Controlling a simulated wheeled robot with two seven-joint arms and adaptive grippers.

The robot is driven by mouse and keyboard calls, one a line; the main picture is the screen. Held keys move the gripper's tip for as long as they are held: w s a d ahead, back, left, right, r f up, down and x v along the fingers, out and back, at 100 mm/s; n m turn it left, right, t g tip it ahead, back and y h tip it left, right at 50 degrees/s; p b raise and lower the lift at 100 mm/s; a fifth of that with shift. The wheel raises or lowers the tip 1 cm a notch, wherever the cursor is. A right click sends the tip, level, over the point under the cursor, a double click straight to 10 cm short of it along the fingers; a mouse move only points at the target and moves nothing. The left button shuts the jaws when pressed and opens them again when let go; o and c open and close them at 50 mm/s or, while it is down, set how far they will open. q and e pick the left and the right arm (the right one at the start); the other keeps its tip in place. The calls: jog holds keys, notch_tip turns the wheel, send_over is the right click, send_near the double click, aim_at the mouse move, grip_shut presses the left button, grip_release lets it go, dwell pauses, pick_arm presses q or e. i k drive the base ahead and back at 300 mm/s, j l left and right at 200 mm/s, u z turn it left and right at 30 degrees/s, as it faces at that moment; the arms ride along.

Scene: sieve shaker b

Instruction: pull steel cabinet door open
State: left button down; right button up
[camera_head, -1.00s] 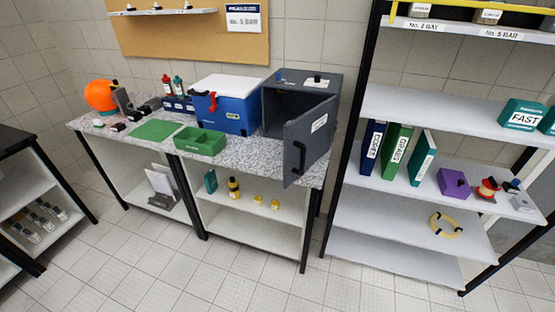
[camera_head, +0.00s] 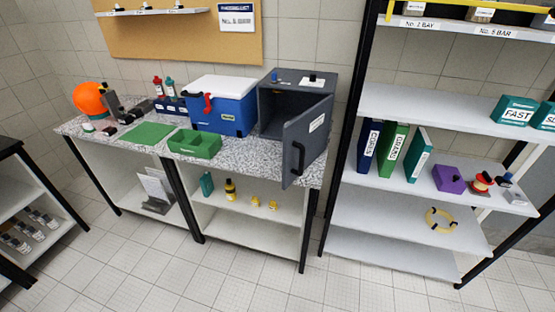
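The steel cabinet (camera_head: 268,108) is a dark grey box on the right end of the speckled worktop. Its door (camera_head: 307,137) stands open, swung out toward the front right past the worktop's front edge. The door has a white label and a black bar handle (camera_head: 298,158) on its outer face. Part of the cabinet's dark interior shows to the left of the door; the rest is hidden behind the door. Neither of my grippers is in view, and nothing touches the door.
A blue cooler with a white lid (camera_head: 223,104) stands just left of the cabinet. A green tray (camera_head: 194,144) and green mat (camera_head: 147,133) lie on the worktop (camera_head: 240,150). A tall shelf rack (camera_head: 425,200) stands close on the right. The tiled floor in front is clear.

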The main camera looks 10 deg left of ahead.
aim_at(304, 138)
jog(key=j+z, duration=0.4)
jog(key=j, duration=0.25)
jog(key=j+z, duration=0.4)
jog(key=j, duration=0.25)
